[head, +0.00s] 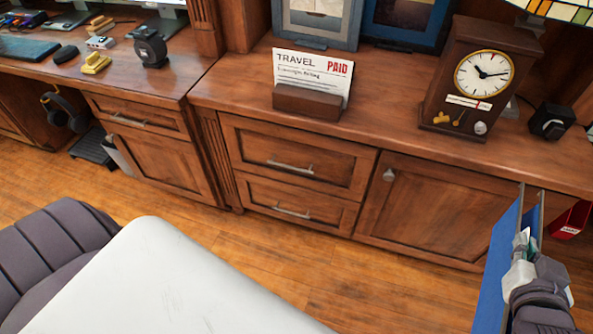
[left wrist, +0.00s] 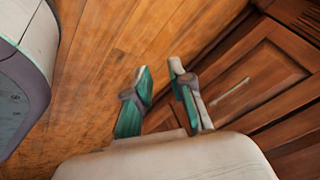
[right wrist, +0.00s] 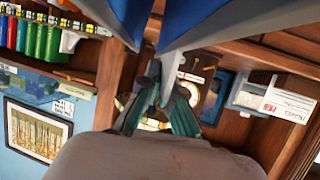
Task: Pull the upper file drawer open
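The upper file drawer (head: 330,172) is a wide wooden front with a silver bar handle (head: 290,166), flush in the cabinet below the desktop and shut. The lower drawer (head: 255,193) is shut beneath it. My left gripper (left wrist: 160,72) is open and empty in the left wrist view, fingers apart; a wooden front with a bar handle (left wrist: 230,91) lies beyond it, and I cannot tell which one. The left gripper is not in the head view. My right gripper (head: 525,248) is shut on a blue folder (head: 493,265), right of the drawers; the folder also shows in the right wrist view (right wrist: 215,22).
A wooden clock (head: 478,80) and a travel paper in a holder (head: 306,102) stand on the desktop. A cabinet door (head: 425,205) is right of the drawers. Headphones (head: 62,115) hang at left. Wooden floor in front of the drawers is clear.

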